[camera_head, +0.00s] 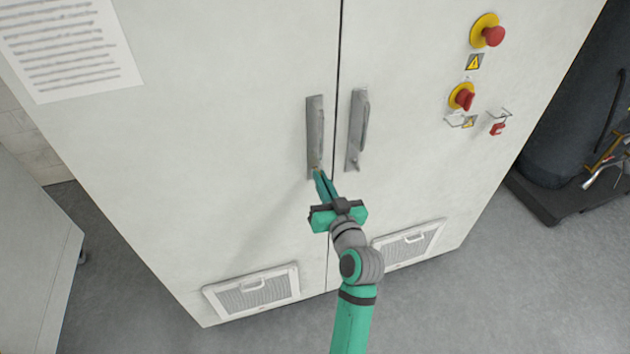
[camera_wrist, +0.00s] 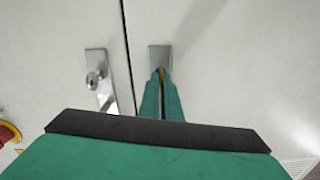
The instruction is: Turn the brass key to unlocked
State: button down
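My gripper (camera_head: 320,175) reaches the lower end of the left door's handle plate (camera_head: 315,120). In the wrist view the two green fingers (camera_wrist: 161,85) are close together, with a small brass-coloured bit of the brass key (camera_wrist: 160,72) between their tips. The fingers look shut on it. The same handle plate shows above the fingertips in the wrist view (camera_wrist: 159,52). The fingers hide most of the key, so its turn angle cannot be told.
The right door's handle plate (camera_head: 357,130) has a silver lock (camera_wrist: 93,78) at its lower end, close beside my gripper. Vent grilles (camera_head: 253,291) sit low on both doors.

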jog(key=m, duration=1.2)
jog(key=shift+a+f, duration=0.15)
jog(key=shift+a, duration=0.05)
jog(key=shift+m, duration=1.8)
jog(key=shift+w+f, duration=0.1)
